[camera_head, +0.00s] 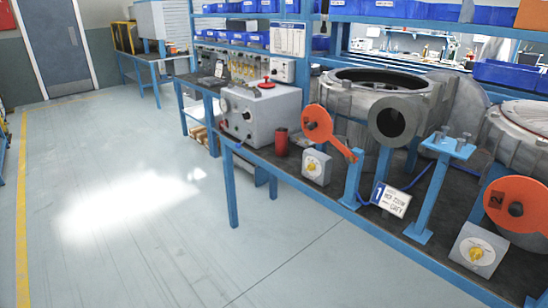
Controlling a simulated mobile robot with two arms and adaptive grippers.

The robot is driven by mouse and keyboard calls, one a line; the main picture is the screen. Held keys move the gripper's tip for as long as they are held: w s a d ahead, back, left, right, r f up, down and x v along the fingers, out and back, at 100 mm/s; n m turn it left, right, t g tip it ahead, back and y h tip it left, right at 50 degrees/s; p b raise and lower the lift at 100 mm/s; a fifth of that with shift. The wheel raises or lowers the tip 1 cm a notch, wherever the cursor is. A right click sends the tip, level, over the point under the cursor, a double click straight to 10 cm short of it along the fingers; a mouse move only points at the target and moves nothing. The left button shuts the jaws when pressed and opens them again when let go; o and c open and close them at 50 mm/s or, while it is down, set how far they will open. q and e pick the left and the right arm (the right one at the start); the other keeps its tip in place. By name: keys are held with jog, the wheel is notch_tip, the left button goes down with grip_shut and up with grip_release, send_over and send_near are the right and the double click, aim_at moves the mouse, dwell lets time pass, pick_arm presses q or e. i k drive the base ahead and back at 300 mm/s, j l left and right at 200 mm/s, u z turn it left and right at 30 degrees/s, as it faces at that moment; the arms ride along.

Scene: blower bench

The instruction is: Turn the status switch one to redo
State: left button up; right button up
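Two small grey switch boxes with yellow round knobs stand on the bench (265,164). The left switch box (316,168) is beside the orange disc lever (317,124). The right switch box (478,250) is near the front edge, by an orange disc marked 2 (516,208). A white and blue sign with a 1 (391,199) stands between the boxes. Neither box's number nor the knob labels can be read, so I cannot tell for sure which is switch one. Neither gripper shows.
A grey control box (262,115) and a red cup (281,142) stand left of the left switch box. Large grey blower housings (378,92) fill the bench behind. A blue post stand (434,190) rises between the switches. The floor (130,200) in front is clear.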

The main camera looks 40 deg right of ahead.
aim_at(311, 167)
jog(key=i+j+z, duration=0.1)
jog(key=i+z, duration=0.2)
jog(key=i, duration=0.25)
jog(key=i+j+z, duration=0.35)
jog(key=i, duration=0.2)
jog(key=i+j+z, duration=0.3)
jog(key=i, duration=0.25)
